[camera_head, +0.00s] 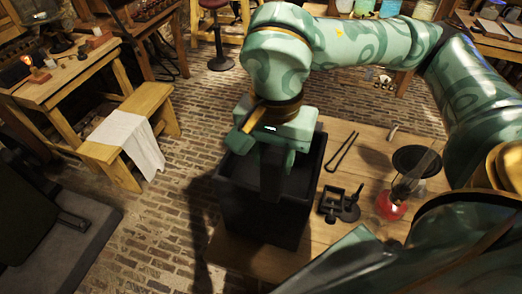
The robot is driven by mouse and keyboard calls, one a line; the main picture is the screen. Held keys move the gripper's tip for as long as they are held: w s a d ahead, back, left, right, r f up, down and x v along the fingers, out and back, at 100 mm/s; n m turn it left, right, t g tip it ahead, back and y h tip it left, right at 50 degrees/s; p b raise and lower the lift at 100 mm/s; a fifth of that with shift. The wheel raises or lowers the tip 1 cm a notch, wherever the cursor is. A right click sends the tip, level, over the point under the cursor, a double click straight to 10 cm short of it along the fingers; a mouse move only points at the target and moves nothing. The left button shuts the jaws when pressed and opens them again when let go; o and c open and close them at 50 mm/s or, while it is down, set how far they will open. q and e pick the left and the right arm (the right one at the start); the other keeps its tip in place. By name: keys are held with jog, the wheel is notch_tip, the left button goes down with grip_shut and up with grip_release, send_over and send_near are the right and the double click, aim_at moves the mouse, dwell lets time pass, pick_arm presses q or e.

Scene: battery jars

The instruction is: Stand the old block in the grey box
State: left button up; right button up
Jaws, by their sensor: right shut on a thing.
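The grey box (245,205), dark and open-topped, stands on the wooden table at its left end. My right gripper (273,180) points down over the box, with its fingers in front of and inside the opening. It is shut on a dark thing, which I take to be the old block. The fingers and the dark box make its outline hard to tell, and I cannot see whether it touches the box floor. My left gripper is not in view.
On the wooden table (345,181), right of the box, lie black tongs (341,152) and a small black frame-like part (333,204). A red-based glass lamp (391,206) stands further right, near a black round dish (416,161). A bench with white cloth (130,138) is at left.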

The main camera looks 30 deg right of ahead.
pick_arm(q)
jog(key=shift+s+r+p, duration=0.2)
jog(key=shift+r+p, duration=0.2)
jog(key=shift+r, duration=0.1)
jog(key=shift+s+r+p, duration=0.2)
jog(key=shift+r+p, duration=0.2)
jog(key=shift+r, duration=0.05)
pick_arm(e)
jog(key=w+d+f, duration=0.4)
jog(key=w+f, duration=0.6)
jog(key=f, duration=0.2)
jog(key=shift+w+d, duration=0.35)
jog(key=shift+d, duration=0.05)
jog(key=shift+f, duration=0.2)
jog(key=o, duration=1.1)
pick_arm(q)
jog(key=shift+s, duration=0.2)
pick_arm(e)
jog(key=shift+o, duration=0.2)
jog(key=shift+r, duration=0.1)
